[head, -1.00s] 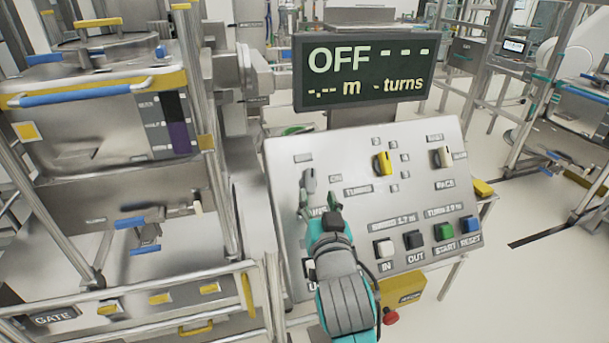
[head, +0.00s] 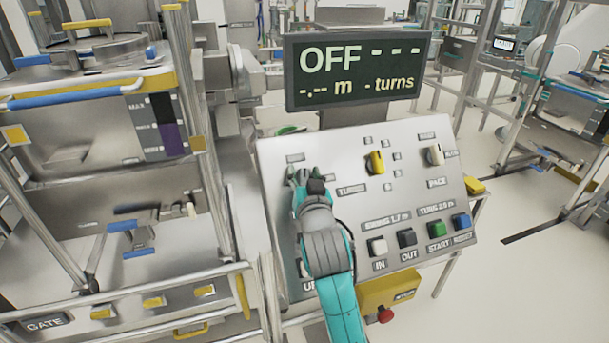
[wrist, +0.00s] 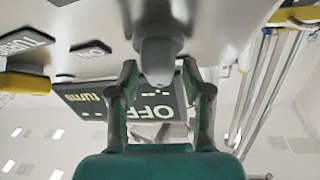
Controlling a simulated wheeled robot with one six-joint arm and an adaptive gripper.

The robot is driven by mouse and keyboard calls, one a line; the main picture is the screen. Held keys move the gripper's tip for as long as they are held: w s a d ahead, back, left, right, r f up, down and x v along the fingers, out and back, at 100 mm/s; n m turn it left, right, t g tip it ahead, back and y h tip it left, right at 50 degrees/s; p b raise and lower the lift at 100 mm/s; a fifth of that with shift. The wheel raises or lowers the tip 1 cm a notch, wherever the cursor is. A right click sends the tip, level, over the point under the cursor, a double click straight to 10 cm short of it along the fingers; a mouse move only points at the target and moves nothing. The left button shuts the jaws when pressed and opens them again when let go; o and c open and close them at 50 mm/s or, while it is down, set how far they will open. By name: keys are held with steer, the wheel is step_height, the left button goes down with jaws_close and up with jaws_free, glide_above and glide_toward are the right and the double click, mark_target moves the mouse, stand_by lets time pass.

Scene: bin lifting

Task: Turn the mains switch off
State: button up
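The mains switch, a grey lever-like knob (wrist: 157,62), shows in the wrist view, sticking out of the panel between my two fingertips. In the head view my gripper (head: 300,174) covers it at the upper left of the sloped control panel (head: 330,215). The fingers of my gripper (wrist: 159,70) are apart, one on each side of the knob, with narrow gaps; I cannot tell whether either touches it. The display (head: 357,70) above the panel reads OFF, with dashes for metres and turns.
A yellow knob (head: 376,162) and a white pace knob (head: 436,155) sit right of my gripper. White, black, green and blue buttons (head: 437,230) line the lower panel. A yellow box with a red button (head: 385,314) is below. A steel frame (head: 215,120) stands left.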

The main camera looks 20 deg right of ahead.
jaws_close()
steer(key=shift+a+n+y, duration=0.2)
steer(key=shift+n+y, duration=1.2)
steer(key=shift+n, duration=0.6)
steer(key=shift+o, duration=1)
jaws_free()
steer(key=s, duration=1.2)
